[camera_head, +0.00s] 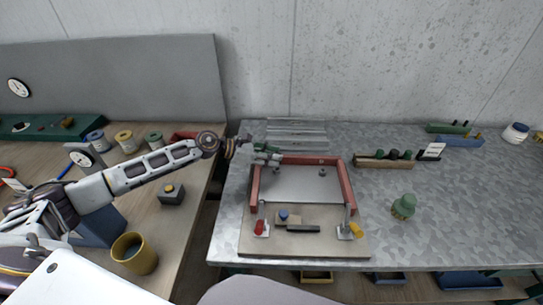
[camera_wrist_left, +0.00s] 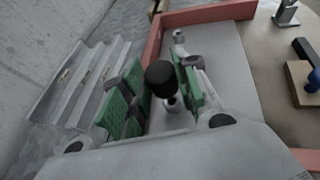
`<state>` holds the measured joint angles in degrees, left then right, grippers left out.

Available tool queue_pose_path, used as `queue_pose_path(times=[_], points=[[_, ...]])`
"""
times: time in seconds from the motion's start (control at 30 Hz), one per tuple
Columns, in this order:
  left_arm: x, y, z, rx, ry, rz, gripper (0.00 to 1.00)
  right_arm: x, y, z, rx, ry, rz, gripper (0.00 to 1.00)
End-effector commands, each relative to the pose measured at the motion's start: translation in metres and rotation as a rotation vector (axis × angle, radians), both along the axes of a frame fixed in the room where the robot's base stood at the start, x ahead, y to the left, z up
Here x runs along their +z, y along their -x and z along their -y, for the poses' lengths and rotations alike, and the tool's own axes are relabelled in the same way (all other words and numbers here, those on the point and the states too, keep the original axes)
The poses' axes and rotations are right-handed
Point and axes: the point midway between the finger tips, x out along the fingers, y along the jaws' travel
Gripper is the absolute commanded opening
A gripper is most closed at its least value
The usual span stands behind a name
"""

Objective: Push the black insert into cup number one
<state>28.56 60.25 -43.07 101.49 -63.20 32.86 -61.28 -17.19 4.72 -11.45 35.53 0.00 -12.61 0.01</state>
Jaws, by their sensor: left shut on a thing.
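My left gripper (camera_head: 268,152) reaches over the back left corner of the framed fixture (camera_head: 305,185). In the left wrist view its green finger pads (camera_wrist_left: 150,97) are shut on a dark, round-headed piece, which looks like the black insert (camera_wrist_left: 160,77). A small metal cup-like part (camera_wrist_left: 172,103) shows just below that head; I cannot tell whether the two touch. Another small metal part (camera_head: 322,173) stands on the plate towards the right, apart from the gripper. No number is readable on either part. My right gripper is not in view.
Red rails (camera_head: 347,190) edge the fixture, and clamps with red and yellow handles (camera_head: 357,230) stand at its front. A ridged metal rack (camera_head: 297,134) lies behind. A wooden block with dark knobs (camera_head: 383,161) and a green knobbed piece (camera_head: 403,206) are to the right.

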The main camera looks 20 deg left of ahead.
Motion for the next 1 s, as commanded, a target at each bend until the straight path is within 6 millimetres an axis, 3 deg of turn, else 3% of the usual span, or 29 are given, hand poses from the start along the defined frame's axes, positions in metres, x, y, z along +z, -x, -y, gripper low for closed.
queue_pose_path(times=[1.0], points=[[-0.0051,-0.0001,0.0001,0.0,0.0,0.0,0.07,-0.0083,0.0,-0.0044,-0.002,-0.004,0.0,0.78]])
